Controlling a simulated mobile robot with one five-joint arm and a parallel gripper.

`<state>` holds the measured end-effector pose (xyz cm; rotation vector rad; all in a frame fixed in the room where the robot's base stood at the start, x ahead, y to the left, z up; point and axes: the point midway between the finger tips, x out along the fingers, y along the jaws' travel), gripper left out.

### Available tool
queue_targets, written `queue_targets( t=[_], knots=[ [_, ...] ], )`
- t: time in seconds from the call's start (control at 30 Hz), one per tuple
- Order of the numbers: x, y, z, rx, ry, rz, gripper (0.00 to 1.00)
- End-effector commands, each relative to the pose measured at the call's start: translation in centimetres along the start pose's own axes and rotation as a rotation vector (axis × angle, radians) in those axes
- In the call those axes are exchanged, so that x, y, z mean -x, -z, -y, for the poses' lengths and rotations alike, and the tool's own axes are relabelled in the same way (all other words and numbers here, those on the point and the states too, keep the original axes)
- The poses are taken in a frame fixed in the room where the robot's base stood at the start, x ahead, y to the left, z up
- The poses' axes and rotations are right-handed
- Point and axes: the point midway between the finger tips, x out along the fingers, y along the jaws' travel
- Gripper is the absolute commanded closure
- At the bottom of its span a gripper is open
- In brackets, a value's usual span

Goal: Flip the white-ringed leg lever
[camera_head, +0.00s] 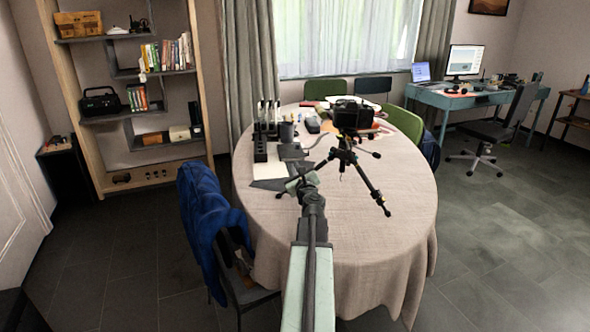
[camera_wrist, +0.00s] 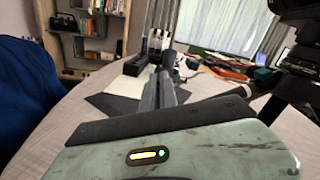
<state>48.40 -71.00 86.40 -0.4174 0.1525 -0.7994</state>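A black tripod (camera_head: 343,157) with a dark camera (camera_head: 352,115) on top stands on the round cloth-covered table (camera_head: 400,220), its legs spread. In the wrist view, the tripod (camera_wrist: 290,95) fills the right edge, and a small white band (camera_wrist: 243,90) shows on a dark leg part there. I cannot make out the ring or its lever's position in the head view. My gripper (camera_head: 293,153) is over the table, just left of the tripod and apart from its head. In the wrist view, my gripper's fingers (camera_wrist: 163,82) lie close together with nothing visible between them.
A blue jacket (camera_head: 205,215) hangs on a chair at the table's left. Green chairs (camera_head: 403,122) stand behind. The table's front and right are bare.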

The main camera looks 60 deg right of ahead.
Motion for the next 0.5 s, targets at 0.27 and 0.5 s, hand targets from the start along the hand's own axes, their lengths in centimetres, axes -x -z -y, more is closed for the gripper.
queue_targets(
  t=[0.27, 0.5],
  knots=[
    [-0.02, 0.0, 0.08, -0.007, 0.0, 0.0, 1.0],
    [-0.02, 0.02, 0.11, -0.006, 0.001, 0.0, 0.75]
  ],
)
